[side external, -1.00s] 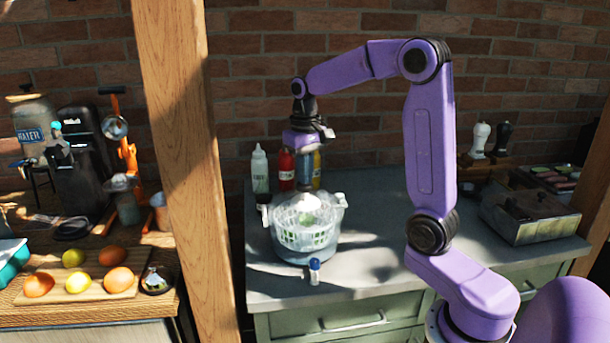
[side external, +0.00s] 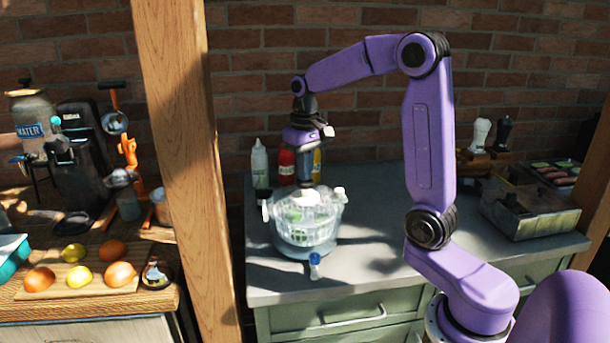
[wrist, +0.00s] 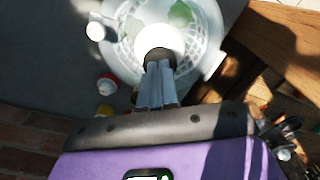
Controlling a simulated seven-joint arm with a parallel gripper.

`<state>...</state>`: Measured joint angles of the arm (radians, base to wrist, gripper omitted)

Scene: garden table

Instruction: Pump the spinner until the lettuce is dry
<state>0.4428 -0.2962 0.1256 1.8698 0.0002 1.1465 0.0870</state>
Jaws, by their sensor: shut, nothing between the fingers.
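The clear salad spinner (side external: 306,225) stands on the grey counter, with green lettuce (side external: 300,234) showing through its wall. Its white pump knob (side external: 305,197) is at the top middle of the lid. My gripper (side external: 304,184) points straight down right over the knob. In the wrist view my gripper (wrist: 157,62) has its fingers together, with the tips at the edge of the white knob (wrist: 160,38). The tips look to be at or touching the knob; the exact contact is hard to tell. Lettuce (wrist: 181,14) also shows through the lid there.
White, red and yellow bottles (side external: 286,166) stand close behind the spinner. A small blue-capped item (side external: 315,266) is in front of it. A wooden post (side external: 180,150) rises to the left. The grey counter (side external: 375,240) is clear to the right, up to a metal box (side external: 530,212).

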